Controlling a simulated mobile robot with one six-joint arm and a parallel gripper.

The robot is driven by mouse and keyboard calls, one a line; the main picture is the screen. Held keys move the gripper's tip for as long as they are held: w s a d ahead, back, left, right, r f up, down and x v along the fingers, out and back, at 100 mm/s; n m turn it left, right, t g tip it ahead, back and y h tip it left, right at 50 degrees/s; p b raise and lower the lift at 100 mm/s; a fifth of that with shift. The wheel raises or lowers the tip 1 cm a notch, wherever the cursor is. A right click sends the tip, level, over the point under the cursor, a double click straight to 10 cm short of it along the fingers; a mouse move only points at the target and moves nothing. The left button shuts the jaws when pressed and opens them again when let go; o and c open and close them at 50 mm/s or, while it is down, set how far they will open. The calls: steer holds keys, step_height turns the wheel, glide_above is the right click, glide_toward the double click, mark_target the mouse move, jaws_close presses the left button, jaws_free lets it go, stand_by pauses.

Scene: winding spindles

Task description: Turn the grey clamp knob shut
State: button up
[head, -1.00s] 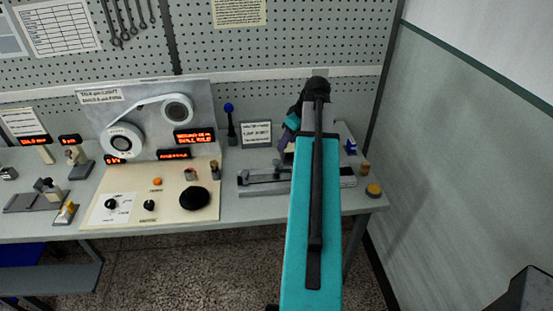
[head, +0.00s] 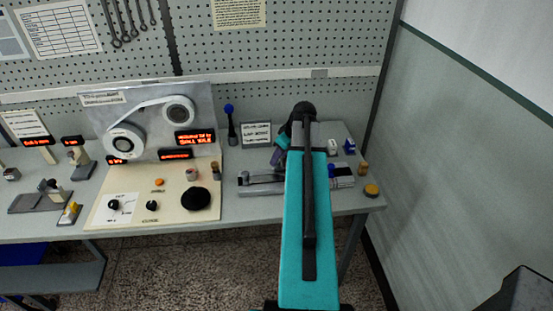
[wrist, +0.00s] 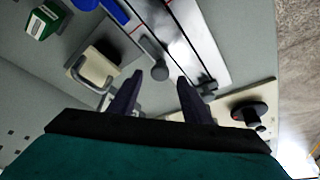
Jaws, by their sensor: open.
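A grey knob (wrist: 159,72) shows in the wrist view beside a pale metal rail (wrist: 197,30). It looks like the clamp knob. My gripper (wrist: 160,76) is open, with one dark finger on each side of the knob in the picture. I cannot tell how far the fingertips are from it, and no contact is clear. In the head view the long grey fixture (head: 258,189) lies on the bench at the right. My gripper (head: 277,157) is partly visible above it, and my teal arm hides much of the fixture.
In the wrist view a black knob (wrist: 250,113) stands right of the fingers, and a cream block with a grey handle (wrist: 96,66) stands left. The head view shows a control panel (head: 120,185) at left, a blue-topped lever (head: 230,125) and a yellow button (head: 372,190).

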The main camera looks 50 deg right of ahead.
steer(key=shift+p+x, duration=0.4)
steer(key=shift+x, duration=1)
steer(key=c, duration=1)
steer(key=shift+a, duration=0.2)
steer(key=shift+d, duration=0.1)
